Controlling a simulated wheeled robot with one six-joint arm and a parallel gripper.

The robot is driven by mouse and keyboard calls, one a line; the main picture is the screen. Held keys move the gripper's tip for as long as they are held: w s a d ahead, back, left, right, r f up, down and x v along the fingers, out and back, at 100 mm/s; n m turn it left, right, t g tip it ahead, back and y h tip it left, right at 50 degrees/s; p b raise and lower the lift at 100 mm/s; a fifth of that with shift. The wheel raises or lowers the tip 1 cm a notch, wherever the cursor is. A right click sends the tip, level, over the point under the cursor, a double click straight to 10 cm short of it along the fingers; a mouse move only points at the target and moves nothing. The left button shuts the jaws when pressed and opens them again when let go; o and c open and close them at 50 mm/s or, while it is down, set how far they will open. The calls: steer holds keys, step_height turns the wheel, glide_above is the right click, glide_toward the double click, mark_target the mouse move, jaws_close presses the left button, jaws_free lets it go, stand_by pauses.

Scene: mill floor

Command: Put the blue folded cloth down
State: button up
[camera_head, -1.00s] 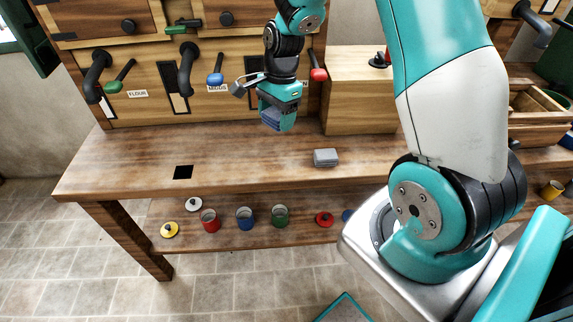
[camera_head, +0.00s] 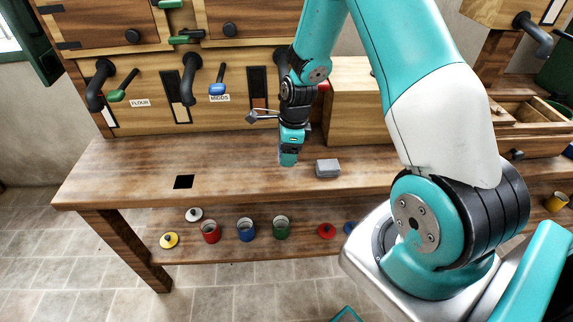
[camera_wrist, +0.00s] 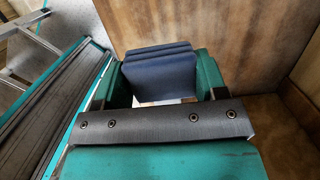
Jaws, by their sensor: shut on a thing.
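The blue folded cloth (camera_wrist: 160,72) is between the fingers of my gripper in the wrist view, its stacked layers showing past the finger ends. My gripper (camera_head: 289,158) is shut on it, pointing down low over the wooden bench (camera_head: 230,165) in the head view. The cloth is mostly hidden behind the gripper there. I cannot tell whether it touches the bench top. A grey folded block or cloth (camera_head: 327,169) lies on the bench just right of my gripper.
A square dark hole (camera_head: 184,182) is in the bench top to the left. A wooden box (camera_head: 358,105) stands right of the gripper. Levers and spouts (camera_head: 190,75) project from the back panel. Red (camera_head: 210,231), blue and green pots stand on the lower shelf. The bench's left part is clear.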

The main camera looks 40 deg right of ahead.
mark_target(285, 172)
steer(key=shift+f, duration=2.85)
steer(key=shift+f, duration=0.2)
steer(key=o, duration=0.9)
steer(key=shift+r, duration=0.15)
